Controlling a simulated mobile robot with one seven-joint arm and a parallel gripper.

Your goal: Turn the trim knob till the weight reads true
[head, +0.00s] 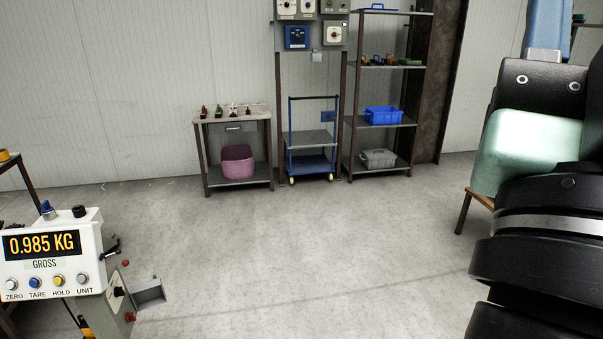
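A white scale indicator (52,267) stands at the lower left. Its display (41,244) reads 0.985 KG, with GROSS below. A row of buttons marked ZERO, TARE, HOLD and UNIT (83,280) runs along its lower front. A black knob (79,211) and a blue-and-grey knob (47,210) sit on its top. A dark knob (118,291) shows on a grey box below right. No label marks any of these as the trim knob. The weighed load is not visible.
A small table (233,117), a blue trolley (310,142) and a shelf rack (380,121) stand along the back wall. Wall control boxes (311,36) hang above the trolley. A pale green padded thing (527,150) is at the right. The middle floor is clear.

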